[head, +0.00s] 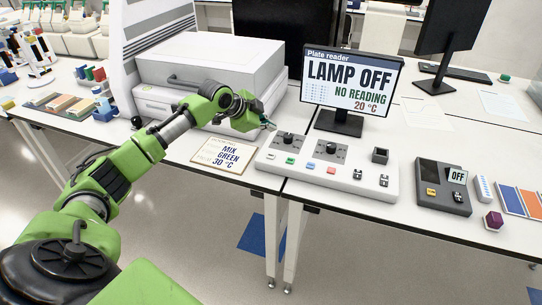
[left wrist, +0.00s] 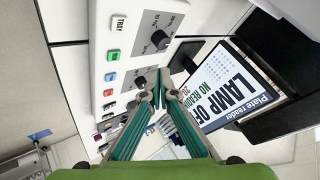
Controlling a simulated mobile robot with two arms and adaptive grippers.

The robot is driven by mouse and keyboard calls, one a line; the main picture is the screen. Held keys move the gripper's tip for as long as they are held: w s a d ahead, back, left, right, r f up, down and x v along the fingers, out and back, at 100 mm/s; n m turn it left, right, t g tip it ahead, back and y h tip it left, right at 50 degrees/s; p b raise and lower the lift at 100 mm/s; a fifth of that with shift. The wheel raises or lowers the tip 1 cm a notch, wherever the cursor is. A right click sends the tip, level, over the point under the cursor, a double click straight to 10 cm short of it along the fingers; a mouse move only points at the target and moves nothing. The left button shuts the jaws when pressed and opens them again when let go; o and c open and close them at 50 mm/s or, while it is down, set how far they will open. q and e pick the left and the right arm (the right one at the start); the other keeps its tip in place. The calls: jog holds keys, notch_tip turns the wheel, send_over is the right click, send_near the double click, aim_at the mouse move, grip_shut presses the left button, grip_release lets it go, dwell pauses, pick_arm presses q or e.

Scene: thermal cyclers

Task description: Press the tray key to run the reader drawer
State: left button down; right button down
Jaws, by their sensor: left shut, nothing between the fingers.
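The white key marked TRAY (left wrist: 118,23) is on the control panel (head: 375,180), at the top of the key column in the left wrist view. Below it there are a green key (left wrist: 114,54), a blue key (left wrist: 111,77) and a red key (left wrist: 108,92). My left gripper (head: 270,124) is shut and empty, above the panel's back left corner and apart from the TRAY key. It also shows in the left wrist view (left wrist: 159,82). The white plate reader (head: 225,62) stands behind my arm; its front is partly hidden. My right gripper is not in view.
The monitor (head: 352,82) reads LAMP OFF, NO READING, 20 °C. Dark dials (head: 330,149) sit behind the keys.

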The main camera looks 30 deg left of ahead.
pick_arm(q)
jog(key=b, duration=0.7)
send_over(270, 156)
notch_tip(270, 156, down, 7)
jog(key=shift+s, duration=0.15)
jog(key=shift+f, duration=0.9)
jog(key=shift+f, duration=0.15)
jog(key=shift+f, duration=0.25)
